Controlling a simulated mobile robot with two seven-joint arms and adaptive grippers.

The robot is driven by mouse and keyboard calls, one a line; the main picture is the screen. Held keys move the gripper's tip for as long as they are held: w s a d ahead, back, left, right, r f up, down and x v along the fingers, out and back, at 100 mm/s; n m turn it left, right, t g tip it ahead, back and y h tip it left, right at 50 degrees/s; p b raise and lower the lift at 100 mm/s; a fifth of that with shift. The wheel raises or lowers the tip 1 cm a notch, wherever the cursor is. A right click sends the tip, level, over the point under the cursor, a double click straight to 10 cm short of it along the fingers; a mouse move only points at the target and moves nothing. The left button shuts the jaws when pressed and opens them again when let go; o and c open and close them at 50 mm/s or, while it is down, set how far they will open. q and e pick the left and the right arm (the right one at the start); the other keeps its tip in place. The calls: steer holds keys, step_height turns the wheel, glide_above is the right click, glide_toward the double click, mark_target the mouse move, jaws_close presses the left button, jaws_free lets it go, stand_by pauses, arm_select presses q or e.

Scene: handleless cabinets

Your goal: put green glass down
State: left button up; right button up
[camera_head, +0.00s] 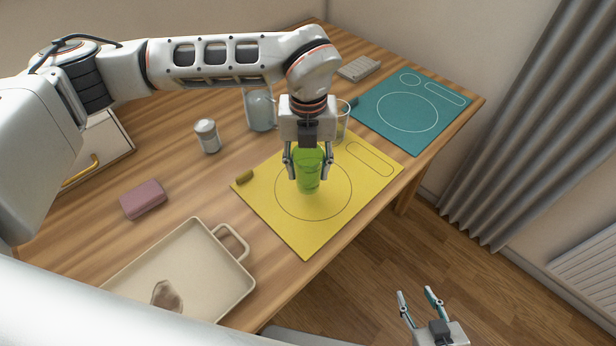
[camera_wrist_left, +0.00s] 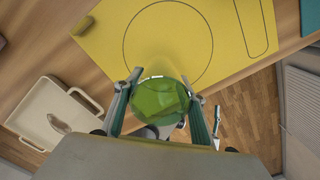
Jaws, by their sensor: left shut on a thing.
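The green glass (camera_head: 308,178) is upright over the circle of the yellow mat (camera_head: 270,222) in the head view. My left gripper (camera_head: 308,170) is above and around it, with a finger on each side, shut on it. In the left wrist view the green glass (camera_wrist_left: 160,101) sits between the fingers of my left gripper (camera_wrist_left: 162,100). I cannot tell whether its base touches the mat. My right gripper (camera_head: 420,298) is open and empty, low at the bottom right of the head view, off the table over the floor.
A teal mat (camera_head: 425,85) lies at the back right. A clear glass (camera_head: 343,118) and a pitcher (camera_head: 261,110) stand behind my left gripper. A shaker (camera_head: 207,136), a pink block (camera_head: 143,199) and a beige tray (camera_head: 240,287) are to the left. The yellow mat's front part is clear.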

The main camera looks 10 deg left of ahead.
mark_target(308, 180)
arm_select(q)
steer(key=shift+f, duration=1.9)
steer(key=shift+f, duration=0.2)
steer(key=o, duration=1.3)
steer(key=shift+c, duration=0.2)
step_height(308, 180, up, 12)
steer(key=shift+r, duration=0.2)
